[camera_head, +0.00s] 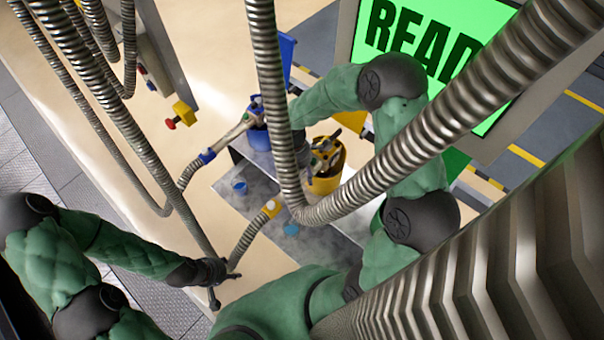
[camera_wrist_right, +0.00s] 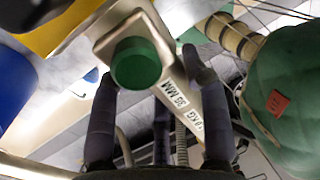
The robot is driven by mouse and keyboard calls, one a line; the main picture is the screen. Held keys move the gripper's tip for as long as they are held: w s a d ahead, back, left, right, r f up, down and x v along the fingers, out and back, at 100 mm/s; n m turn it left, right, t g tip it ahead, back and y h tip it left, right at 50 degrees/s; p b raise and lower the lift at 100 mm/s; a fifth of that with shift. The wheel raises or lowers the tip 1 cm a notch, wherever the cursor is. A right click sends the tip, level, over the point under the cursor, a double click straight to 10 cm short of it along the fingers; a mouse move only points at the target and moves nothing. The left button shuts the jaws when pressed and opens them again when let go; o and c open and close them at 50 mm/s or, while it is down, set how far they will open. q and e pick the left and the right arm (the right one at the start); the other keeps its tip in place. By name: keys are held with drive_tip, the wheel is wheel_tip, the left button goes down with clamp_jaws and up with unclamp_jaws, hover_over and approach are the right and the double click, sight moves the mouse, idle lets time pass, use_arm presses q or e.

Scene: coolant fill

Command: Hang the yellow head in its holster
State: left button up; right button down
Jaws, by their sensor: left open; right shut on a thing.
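The yellow head (camera_head: 325,147) is at the mouth of the yellow holster (camera_head: 327,184), partly hidden by a hose. I cannot tell whether it is seated. My right gripper (camera_head: 304,146) is beside it, mostly hidden behind the hose and arm. In the right wrist view my right gripper (camera_wrist_right: 150,68) is shut on a pale, labelled body with a green round face (camera_wrist_right: 136,63), which I take as the yellow head. My left gripper (camera_head: 222,284) is open at the lower left, close to that hose.
A blue holster (camera_head: 258,138) with the blue-banded head (camera_head: 229,136) in it stands left of the yellow one. A large ribbed hose (camera_head: 272,100) hangs across the view. A green-lit screen (camera_head: 425,50) stands behind.

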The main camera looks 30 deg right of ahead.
drive_tip(key=shift+f+b, duration=0.45)
drive_tip(key=shift+f, duration=0.35)
drive_tip(key=c, duration=0.5)
unclamp_jaws()
drive_tip(key=shift+c, duration=0.2)
wheel_tip(320, 180, up, 12)
drive_tip(key=w, duration=0.2)
drive_tip(key=shift+a, duration=0.4)
drive_tip(key=shift+w+f, duration=0.1)
